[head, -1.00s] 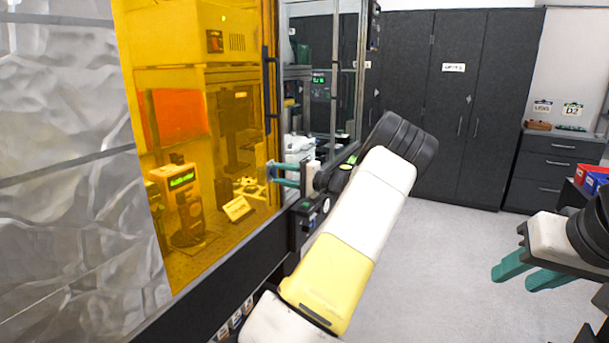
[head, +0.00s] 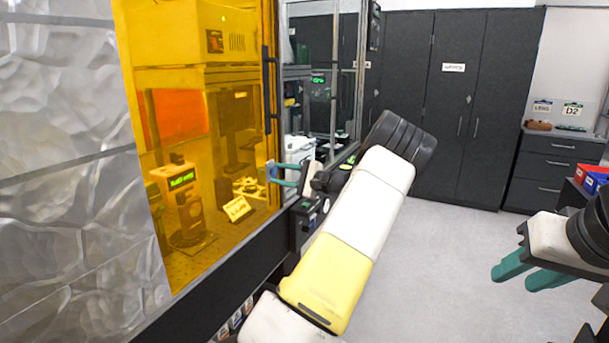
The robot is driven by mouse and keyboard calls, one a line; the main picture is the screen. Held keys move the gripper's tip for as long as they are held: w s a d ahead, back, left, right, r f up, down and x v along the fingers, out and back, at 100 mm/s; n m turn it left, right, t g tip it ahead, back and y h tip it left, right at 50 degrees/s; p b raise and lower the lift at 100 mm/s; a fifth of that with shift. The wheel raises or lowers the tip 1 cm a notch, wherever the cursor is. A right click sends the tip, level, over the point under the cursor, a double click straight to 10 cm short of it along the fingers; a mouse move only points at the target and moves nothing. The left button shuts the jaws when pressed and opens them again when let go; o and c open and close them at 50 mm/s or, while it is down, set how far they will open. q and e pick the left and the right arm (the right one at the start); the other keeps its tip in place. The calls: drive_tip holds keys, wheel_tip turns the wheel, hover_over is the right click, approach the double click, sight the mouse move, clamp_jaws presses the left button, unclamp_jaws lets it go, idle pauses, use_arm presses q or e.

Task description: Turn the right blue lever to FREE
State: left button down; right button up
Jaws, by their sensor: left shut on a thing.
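My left gripper (head: 284,174) reaches in at the edge of the amber-windowed enclosure. Its teal fingers are shut on a small blue part, which looks like the blue lever (head: 271,170). The lever is small and partly hidden by the fingers, and no FREE marking can be read. My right gripper (head: 525,276) is at the right edge, its teal fingers apart and empty, over the floor.
The amber panel (head: 205,60) with a dark handle stands just left of the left gripper. Behind it are an instrument with a green display (head: 181,180) and a yellow label plate (head: 237,208). Dark cabinets (head: 455,110) stand at the back. The grey floor (head: 440,260) is clear.

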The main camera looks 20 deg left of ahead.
use_arm(q)
drive_tip(key=m, duration=1.1)
drive_tip(key=shift+m, duration=0.3)
idle(0.4)
drive_tip(key=c, duration=0.9)
unclamp_jaws()
drive_tip(key=d, duration=0.7)
drive_tip(key=shift+s+d, duration=0.3)
drive_tip(key=shift+d, duration=0.1)
